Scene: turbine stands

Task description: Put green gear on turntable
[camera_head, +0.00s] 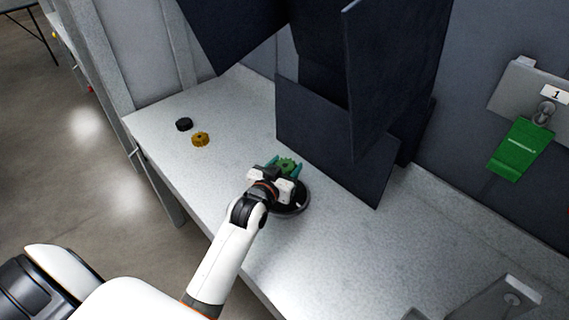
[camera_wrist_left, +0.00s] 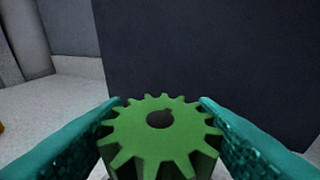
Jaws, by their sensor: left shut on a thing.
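The green gear (camera_head: 287,164) is between the teal fingers of my left gripper (camera_head: 284,168) in the head view. In the left wrist view the green gear (camera_wrist_left: 160,132) lies flat side up, with a dark keyed hole in its middle, and a finger of my left gripper (camera_wrist_left: 160,115) presses each side. The dark round turntable (camera_head: 292,207) sits on the grey table, partly hidden under my left wrist. The gear is at the turntable's far side in the picture; I cannot tell whether it touches it. My right gripper is not in view.
A black gear (camera_head: 184,124) and a yellow gear (camera_head: 201,139) lie on the grey table (camera_head: 240,105) at the far left. Dark upright panels (camera_head: 330,150) stand close behind the gripper. A green tag (camera_head: 520,149) hangs at the right.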

